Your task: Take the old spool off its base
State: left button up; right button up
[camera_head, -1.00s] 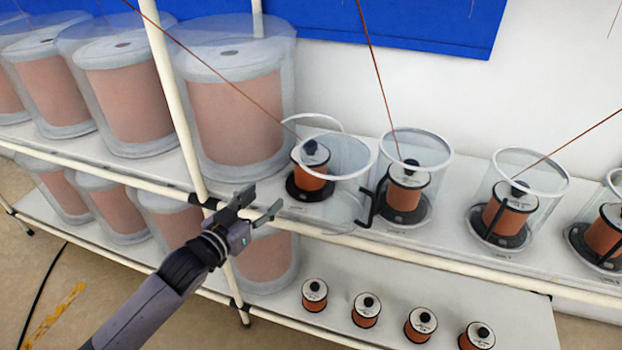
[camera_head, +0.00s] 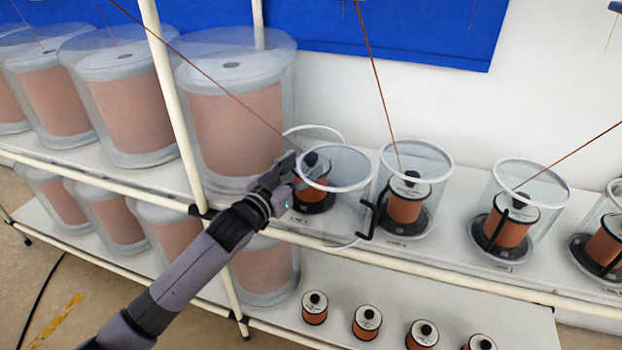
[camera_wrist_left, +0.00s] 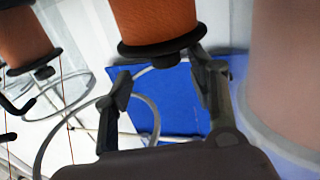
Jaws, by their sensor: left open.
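The old spool (camera_head: 318,175), copper with a black knob on top, stands upright on its round black base (camera_head: 312,205) on the upper shelf. The opened clear cover (camera_head: 341,170) stands in front and to its right. My left gripper (camera_head: 292,168) is at the spool's left side near its top, partly hiding it. In the left wrist view, which is upside down, my gripper (camera_wrist_left: 160,82) has its two fingers apart. The spool (camera_wrist_left: 155,20) with its dark flange and knob lies just beyond them; contact cannot be told. My right gripper is not in view.
More covered spools (camera_head: 404,205) stand along the shelf to the right. A large covered drum (camera_head: 235,115) stands close on the left, by a white post (camera_head: 175,110). Several small spools (camera_head: 367,322) stand on the lower shelf. A wire runs down to the old spool.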

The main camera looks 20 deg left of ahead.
pick_arm(q)
jog(key=shift+w+r, duration=0.15)
jog(key=shift+w, duration=0.3)
jog(key=x, duration=0.3)
jog(key=shift+w+a+r+p, duration=0.1)
jog(key=shift+w+a+p, duration=0.1)
jog(key=shift+w+p, duration=0.15)
jog(key=shift+w+d, duration=0.15)
jog(key=shift+w, duration=0.25)
jog(key=shift+s, duration=0.1)
grip_shut()
jog(key=shift+r, duration=0.15)
